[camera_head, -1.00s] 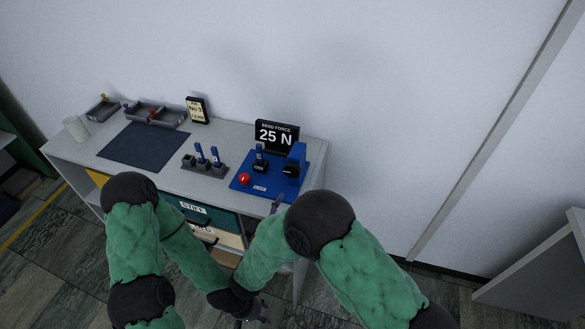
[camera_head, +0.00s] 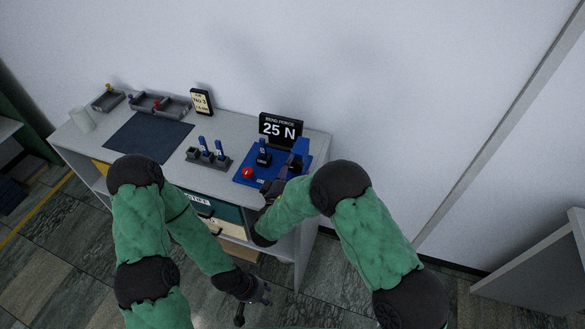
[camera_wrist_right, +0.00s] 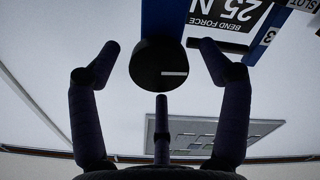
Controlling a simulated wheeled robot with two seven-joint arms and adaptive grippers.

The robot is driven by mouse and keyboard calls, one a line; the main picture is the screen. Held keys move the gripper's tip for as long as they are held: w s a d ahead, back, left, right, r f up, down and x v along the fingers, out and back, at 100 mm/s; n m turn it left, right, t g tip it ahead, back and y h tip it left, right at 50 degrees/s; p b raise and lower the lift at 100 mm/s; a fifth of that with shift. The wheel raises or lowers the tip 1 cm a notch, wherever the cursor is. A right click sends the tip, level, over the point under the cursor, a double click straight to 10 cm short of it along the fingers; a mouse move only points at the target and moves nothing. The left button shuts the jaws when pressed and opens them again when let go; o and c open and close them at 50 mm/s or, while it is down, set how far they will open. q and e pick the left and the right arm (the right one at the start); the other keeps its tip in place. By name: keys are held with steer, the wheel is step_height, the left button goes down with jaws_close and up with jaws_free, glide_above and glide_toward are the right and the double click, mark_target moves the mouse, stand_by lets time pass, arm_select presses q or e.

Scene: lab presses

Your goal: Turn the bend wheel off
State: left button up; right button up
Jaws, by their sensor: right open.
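The bend wheel (camera_wrist_right: 158,64) is a round black knob with a white line on its face, on a blue post (camera_wrist_right: 162,18) in the right wrist view. My right gripper (camera_wrist_right: 157,46) is open, its fingers on either side of the wheel with gaps visible. In the head view my right gripper (camera_head: 282,184) is at the right of the blue press base (camera_head: 246,174), and the wheel is hidden or too small to tell. A black sign (camera_head: 279,130) reads "BEND FORCE 25 N". My left gripper (camera_head: 262,291) hangs low in front of the bench, too small to read its jaws.
A red button (camera_head: 248,173) sits on the base beside my right gripper. A slotted specimen in a black holder (camera_head: 263,156) stands behind it. A grey rack (camera_head: 208,159) with blue pieces, a dark mat (camera_head: 147,137) and trays (camera_head: 160,105) lie to the left. A wall is behind.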

steer(key=c, duration=1.2)
steer(key=shift+o, duration=0.2)
